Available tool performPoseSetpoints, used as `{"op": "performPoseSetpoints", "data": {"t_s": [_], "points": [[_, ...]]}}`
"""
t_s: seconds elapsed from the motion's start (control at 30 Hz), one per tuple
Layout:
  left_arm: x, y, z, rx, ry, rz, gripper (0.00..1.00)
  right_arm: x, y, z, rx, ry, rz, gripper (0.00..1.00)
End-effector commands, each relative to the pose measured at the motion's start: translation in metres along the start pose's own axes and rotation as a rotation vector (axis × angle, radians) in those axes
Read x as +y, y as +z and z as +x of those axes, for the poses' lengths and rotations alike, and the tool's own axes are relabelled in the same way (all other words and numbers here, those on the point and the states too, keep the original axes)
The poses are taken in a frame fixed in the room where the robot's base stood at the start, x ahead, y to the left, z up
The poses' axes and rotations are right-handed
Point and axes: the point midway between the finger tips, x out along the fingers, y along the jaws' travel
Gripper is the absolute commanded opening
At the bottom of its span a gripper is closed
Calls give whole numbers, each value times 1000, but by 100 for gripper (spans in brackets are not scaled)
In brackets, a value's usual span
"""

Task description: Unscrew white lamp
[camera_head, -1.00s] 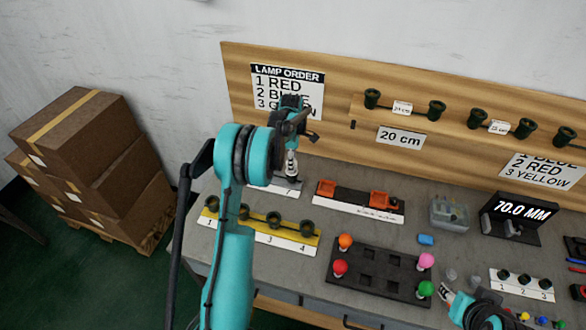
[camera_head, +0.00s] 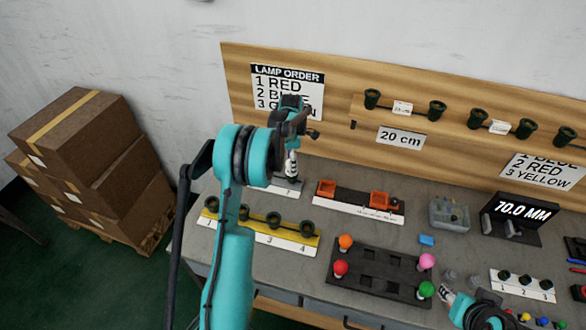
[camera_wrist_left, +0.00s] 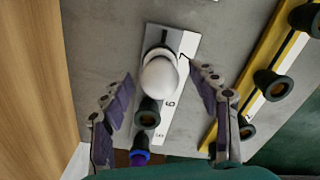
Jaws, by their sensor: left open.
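The white lamp (camera_wrist_left: 159,78) is a round white bulb seen from above in the left wrist view. It sits in a dark socket on a white and grey numbered strip (camera_wrist_left: 178,105). My left gripper (camera_wrist_left: 160,74) is open, with one finger on each side of the lamp and a visible gap to it. In the head view my left gripper (camera_head: 291,165) points down over the strip at the back left of the bench, and the lamp cannot be made out clearly there. My right gripper (camera_head: 446,294) is at the front right, by the green lamp; its jaws are too small to read.
A yellow strip (camera_head: 262,236) with several sockets lies in front. A black block (camera_head: 378,270) holds coloured lamps. Orange parts (camera_head: 327,189) stand on a rack to the right.

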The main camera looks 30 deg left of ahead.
Motion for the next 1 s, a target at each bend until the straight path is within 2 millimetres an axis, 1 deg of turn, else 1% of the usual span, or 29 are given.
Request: {"op": "performPoseSetpoints", "data": {"t_s": [0.07, 0.3, 0.47, 0.7, 0.87, 1.0], "points": [[0, 0, 0, 0, 0, 33, 60, 0, 0, 1, 0, 0, 0, 40], [0, 0, 1, 0, 0, 334, 60, 0, 3, 4, 0, 0, 0, 40], [0, 0, 0, 0, 0, 429, 60, 0, 3, 4, 0, 0, 0, 40], [0, 0, 0, 0, 0, 725, 60, 0, 5, 7, 0, 0, 0, 40], [0, 0, 0, 0, 0, 822, 60, 0, 5, 7, 0, 0, 0, 40], [0, 0, 0, 0, 0, 987, 60, 0, 6, 8, 0, 0, 0, 40]]}}
